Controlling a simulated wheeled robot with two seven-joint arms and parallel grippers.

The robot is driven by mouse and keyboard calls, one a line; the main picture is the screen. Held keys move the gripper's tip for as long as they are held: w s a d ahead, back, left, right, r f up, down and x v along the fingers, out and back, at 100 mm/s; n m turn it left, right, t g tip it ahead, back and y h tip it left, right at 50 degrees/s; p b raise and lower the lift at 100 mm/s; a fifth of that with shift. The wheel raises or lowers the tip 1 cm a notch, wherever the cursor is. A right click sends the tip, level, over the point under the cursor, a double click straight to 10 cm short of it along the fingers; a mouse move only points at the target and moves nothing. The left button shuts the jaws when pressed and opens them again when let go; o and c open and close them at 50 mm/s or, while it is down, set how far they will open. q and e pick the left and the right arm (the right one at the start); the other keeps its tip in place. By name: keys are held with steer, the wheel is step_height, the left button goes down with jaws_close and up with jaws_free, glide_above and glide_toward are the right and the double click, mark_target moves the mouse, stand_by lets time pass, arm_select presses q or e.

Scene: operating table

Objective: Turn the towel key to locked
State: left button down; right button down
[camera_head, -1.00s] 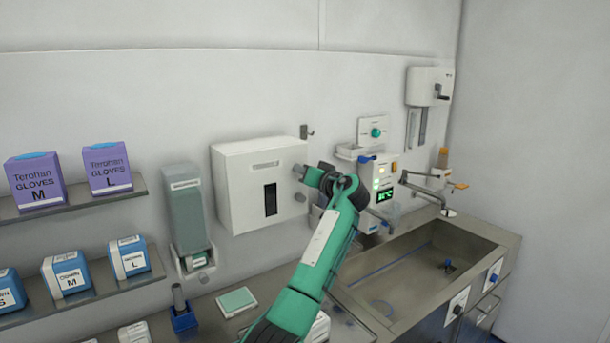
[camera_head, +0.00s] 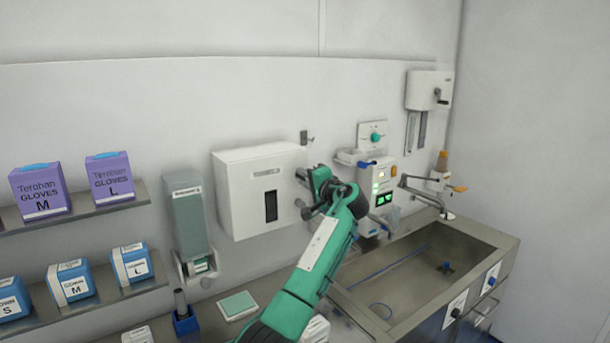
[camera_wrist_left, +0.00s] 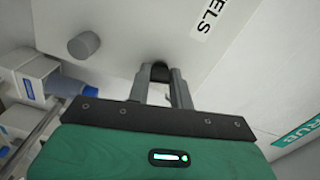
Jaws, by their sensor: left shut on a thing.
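The white towel dispenser (camera_head: 240,205) hangs on the wall, with a dark slot in its front. In the left wrist view the fingers (camera_wrist_left: 160,75) are shut on a small dark round piece, the towel key (camera_wrist_left: 160,67), at the dispenser's surface. The fingers hide most of the key, so I cannot read its angle. A grey round knob (camera_wrist_left: 83,45) sits apart from the fingers on the dispenser. My right gripper is out of view.
A soap dispenser (camera_head: 188,215) hangs to the left, and shelves with glove boxes (camera_head: 110,175) stand further left. A white device with a green display (camera_head: 380,190) is close on the right. The steel sink (camera_head: 410,275) lies below right.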

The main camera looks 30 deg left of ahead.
arm_select(q)
steer(key=shift+m+p, duration=0.6)
steer(key=shift+m, duration=0.6)
steer(key=c, duration=1.2)
jaws_free()
steer(key=shift+c, duration=0.2)
steer(key=b+v, duration=0.5)
steer(key=v, duration=0.9)
